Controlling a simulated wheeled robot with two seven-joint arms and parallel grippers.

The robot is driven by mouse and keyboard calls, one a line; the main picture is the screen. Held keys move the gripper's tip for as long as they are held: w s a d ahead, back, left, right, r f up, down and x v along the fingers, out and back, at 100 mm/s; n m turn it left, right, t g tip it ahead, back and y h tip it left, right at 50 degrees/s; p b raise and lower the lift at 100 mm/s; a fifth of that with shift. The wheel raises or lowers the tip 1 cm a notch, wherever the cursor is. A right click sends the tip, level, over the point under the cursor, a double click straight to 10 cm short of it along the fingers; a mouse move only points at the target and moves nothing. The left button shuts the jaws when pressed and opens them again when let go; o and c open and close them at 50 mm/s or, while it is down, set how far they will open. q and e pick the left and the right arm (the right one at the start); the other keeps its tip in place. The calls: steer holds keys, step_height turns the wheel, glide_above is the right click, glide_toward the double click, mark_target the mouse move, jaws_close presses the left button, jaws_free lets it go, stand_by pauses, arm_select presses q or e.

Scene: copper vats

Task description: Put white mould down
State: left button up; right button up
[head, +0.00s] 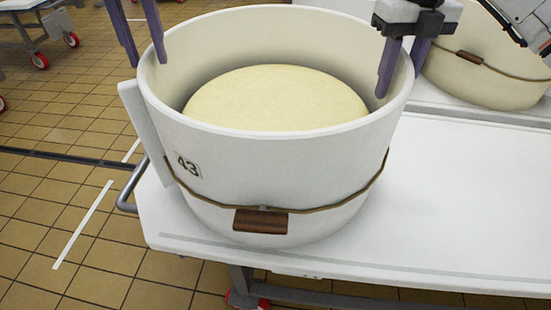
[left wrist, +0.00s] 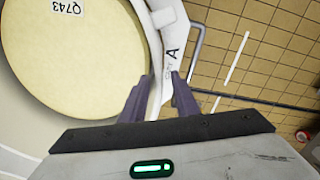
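The white mould (head: 330,165), a round vat marked 43 with a cord and brown handle, stands upright on a white table (head: 440,200). A large pale cheese (head: 275,98) lies inside it and also shows in the left wrist view (left wrist: 85,60). My left gripper (head: 147,64) straddles the mould's left rim, one finger inside and one outside. It looks open, with gaps beside the wall (left wrist: 155,60). My right gripper (head: 402,80) straddles the right rim likewise, its inner finger apart from the wall. Its outer fingertip is hidden behind the rim.
Another pale mould (head: 470,75) stands behind at the right, on a white surface. The table is bare to the right of the mould. A metal rail (head: 125,192) edges the table's left end. A wheeled cart (head: 30,25) stands on the tiled floor at the upper left.

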arm_select(q)
step_height(320, 180, up, 4)
arm_select(e)
step_height(320, 180, up, 12)
stand_by(0.6)
arm_select(q)
steer(key=shift+r, duration=0.15)
